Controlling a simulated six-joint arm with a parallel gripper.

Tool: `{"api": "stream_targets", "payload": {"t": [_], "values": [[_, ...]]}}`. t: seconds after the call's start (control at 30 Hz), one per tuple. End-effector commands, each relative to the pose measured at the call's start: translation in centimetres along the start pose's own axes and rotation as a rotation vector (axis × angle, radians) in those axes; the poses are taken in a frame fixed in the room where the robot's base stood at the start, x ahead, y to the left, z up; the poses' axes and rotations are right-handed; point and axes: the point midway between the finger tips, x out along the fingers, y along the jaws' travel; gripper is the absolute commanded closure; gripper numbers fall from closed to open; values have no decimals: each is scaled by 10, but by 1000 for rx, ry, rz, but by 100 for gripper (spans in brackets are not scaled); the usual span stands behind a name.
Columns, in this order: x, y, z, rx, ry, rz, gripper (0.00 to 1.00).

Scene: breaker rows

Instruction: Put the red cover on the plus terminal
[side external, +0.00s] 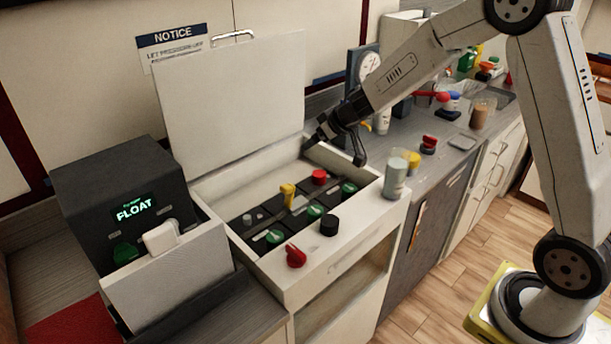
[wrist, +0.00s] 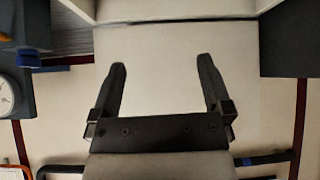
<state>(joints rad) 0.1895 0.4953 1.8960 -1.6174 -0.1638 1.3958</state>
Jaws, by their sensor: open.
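My gripper (side external: 334,152) is above the back right part of an open white box (side external: 372,190), near its raised lid (side external: 235,105). In the wrist view my gripper (wrist: 161,64) is open and empty, with pale panel behind the fingers. A red cap-like piece (side external: 296,256) lies on the box's front ledge, well away from my gripper. A second red round piece (side external: 319,176) sits inside on the dark panel, below my gripper. I cannot tell for certain which is the cover. No plus mark is legible, so the plus terminal cannot be told.
A black round piece (side external: 328,225) stands on the front ledge. The panel holds several green knobs (side external: 315,211) and an upright yellow handle (side external: 288,195). A dark device (side external: 120,200) reading FLOAT stands left. A grey cup (side external: 396,177) stands at the box's right corner.

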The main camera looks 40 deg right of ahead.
Motion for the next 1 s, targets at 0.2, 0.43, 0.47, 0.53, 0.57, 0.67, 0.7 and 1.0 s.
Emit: {"api": "stream_targets", "payload": {"t": [0.2, 0.43, 0.47, 0.53, 0.57, 0.67, 0.7, 1.0], "values": [[-26, -11, 19, 17, -23, 69, 0], [-54, -23, 52, 36, -101, 126, 0], [-58, -24, 58, 38, -115, 132, 0], [-67, -29, 70, 43, -149, 141, 0], [-71, -31, 76, 45, -165, 144, 0], [-84, -39, 96, 52, -221, 147, 0], [-90, -42, 105, 55, -245, 146, 0], [-131, -75, 169, 75, -427, 86, 0]]}}
